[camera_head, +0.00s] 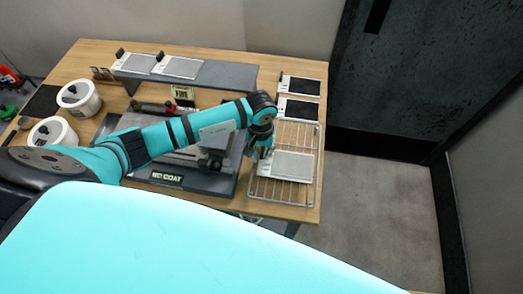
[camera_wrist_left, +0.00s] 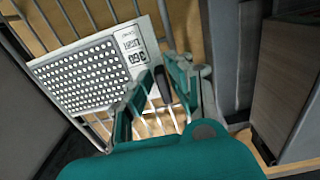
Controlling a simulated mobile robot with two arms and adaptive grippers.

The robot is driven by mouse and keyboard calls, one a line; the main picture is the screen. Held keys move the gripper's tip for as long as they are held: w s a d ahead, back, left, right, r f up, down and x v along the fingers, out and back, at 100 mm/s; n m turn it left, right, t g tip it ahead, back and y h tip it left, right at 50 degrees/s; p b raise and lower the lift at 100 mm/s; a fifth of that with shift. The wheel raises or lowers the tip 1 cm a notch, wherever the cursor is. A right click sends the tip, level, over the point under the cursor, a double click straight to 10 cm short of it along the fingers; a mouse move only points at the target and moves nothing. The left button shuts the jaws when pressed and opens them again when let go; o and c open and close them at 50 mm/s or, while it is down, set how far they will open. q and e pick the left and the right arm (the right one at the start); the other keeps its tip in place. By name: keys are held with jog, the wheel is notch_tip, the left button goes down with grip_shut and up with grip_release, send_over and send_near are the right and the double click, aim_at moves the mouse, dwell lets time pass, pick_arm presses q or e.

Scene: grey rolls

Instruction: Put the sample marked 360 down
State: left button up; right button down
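The sample marked 360 (camera_head: 290,165) is a pale card with a grey panel, lying flat on the wire rack (camera_head: 313,190) at the table's right end. In the left wrist view the sample (camera_wrist_left: 85,78) shows rows of white dots and a printed label reading 360. My left gripper (camera_head: 261,153) is at the sample's label end. In the left wrist view its fingers (camera_wrist_left: 157,82) stand apart, with rack wires visible between them. They are close to the label corner; whether they touch it is unclear. My right gripper is not in view.
Two dark-panelled cards (camera_head: 298,108) lie behind the rack. A grey raised shelf (camera_head: 225,76) with two pale cards stands at the back. A machine labelled NO COAT (camera_head: 180,178) is left of the rack. White tubs (camera_head: 79,98) stand at the left.

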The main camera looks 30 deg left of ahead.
pick_arm(q)
jog(key=shift+o, duration=1.2)
jog(key=shift+r, duration=0.15)
notch_tip(320, 180, up, 12)
jog(key=b, duration=0.4)
jog(key=shift+s+a+f, duration=0.1)
jog(key=shift+f, duration=0.1)
